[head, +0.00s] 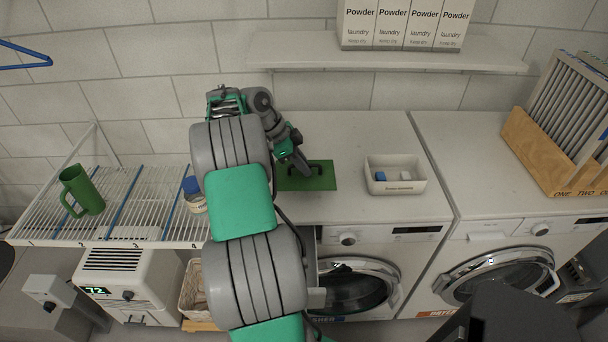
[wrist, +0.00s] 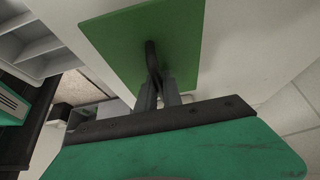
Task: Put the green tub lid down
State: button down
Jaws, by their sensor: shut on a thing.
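The green tub lid (head: 325,182) is a flat rectangular plate with a dark bar handle on top. In the head view it is over the left part of the left washing machine's white top (head: 355,135). My gripper (head: 311,171) is above the lid, with its fingers shut on the handle. In the wrist view the lid (wrist: 120,52) fills the upper middle, and the fingertips of my gripper (wrist: 158,84) are at its dark handle (wrist: 152,58). I cannot tell whether the lid touches the machine top. My arm hides the area to its left.
A white bin (head: 395,188) with blue and white pieces stands right of the lid. A green jug (head: 82,192) and a blue-capped jar (head: 194,196) are on the wire rack (head: 130,185). Powder boxes (head: 405,22) stand on the shelf (head: 390,54) above. Machine top behind the bin is clear.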

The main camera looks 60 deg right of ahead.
notch_tip(320, 180, down, 4)
jog(key=b, duration=0.2)
jog(key=shift+r+b, duration=0.2)
jog(key=shift+b, duration=0.2)
jog(key=shift+r, duration=0.25)
jog(key=shift+f, duration=0.25)
jog(key=c, duration=1.5)
grip_release()
